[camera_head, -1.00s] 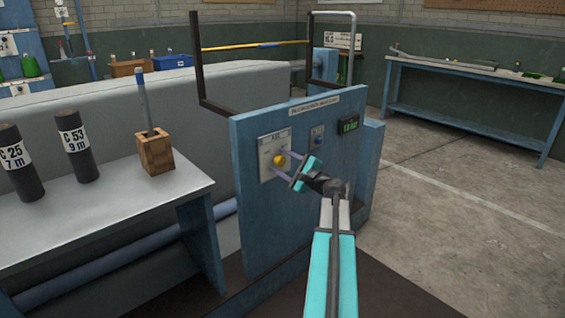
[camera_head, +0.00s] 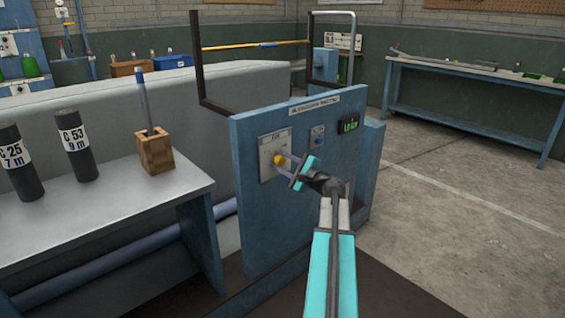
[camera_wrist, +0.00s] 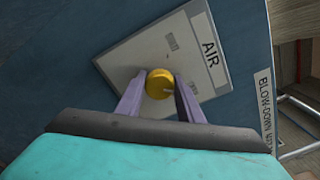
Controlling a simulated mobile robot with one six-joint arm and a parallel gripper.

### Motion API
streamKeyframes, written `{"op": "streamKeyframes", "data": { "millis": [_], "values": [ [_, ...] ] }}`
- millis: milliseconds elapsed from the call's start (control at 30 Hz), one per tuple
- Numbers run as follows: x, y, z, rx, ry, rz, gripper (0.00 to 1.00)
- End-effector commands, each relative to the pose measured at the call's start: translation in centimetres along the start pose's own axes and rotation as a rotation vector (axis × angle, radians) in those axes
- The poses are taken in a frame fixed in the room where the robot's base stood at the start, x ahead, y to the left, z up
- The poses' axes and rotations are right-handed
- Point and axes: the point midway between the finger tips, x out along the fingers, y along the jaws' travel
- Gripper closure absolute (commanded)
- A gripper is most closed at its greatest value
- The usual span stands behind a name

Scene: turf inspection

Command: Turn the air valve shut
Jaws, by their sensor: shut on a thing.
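The air valve is a yellow knob (camera_head: 279,160) on a pale plate (camera_head: 267,146) on the blue panel. In the wrist view the knob (camera_wrist: 160,83) sits on the plate (camera_wrist: 135,60), which is marked AIR and looks strongly tilted. My gripper (camera_head: 282,161) reaches the knob from the right. Its two purple fingers (camera_wrist: 158,98) are shut on the knob, one at each side. The knob's underside and the part between the fingers are partly hidden.
On the blue panel (camera_head: 252,220), right of the valve, are a small switch plate (camera_head: 317,136) and a green-lit display (camera_head: 349,124). A grey bench (camera_head: 95,225) with dark cylinders (camera_head: 78,145) and a wooden block (camera_head: 155,152) stands at left. Open floor lies at right.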

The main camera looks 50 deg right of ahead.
Motion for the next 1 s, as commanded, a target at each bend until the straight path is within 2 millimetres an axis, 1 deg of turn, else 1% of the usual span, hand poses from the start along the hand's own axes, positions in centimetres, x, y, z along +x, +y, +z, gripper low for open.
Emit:
{"op": "streamKeyframes", "data": {
  "millis": [167,367,1000],
  "values": [
    [-0.03,-0.01,-0.29,-0.082,0.003,-0.007,0.89],
    [-0.03,0.08,-0.38,-0.228,0.003,-0.007,0.89],
    [-0.04,-0.01,-0.41,-0.82,0.006,-0.009,0.89]
  ]
}}
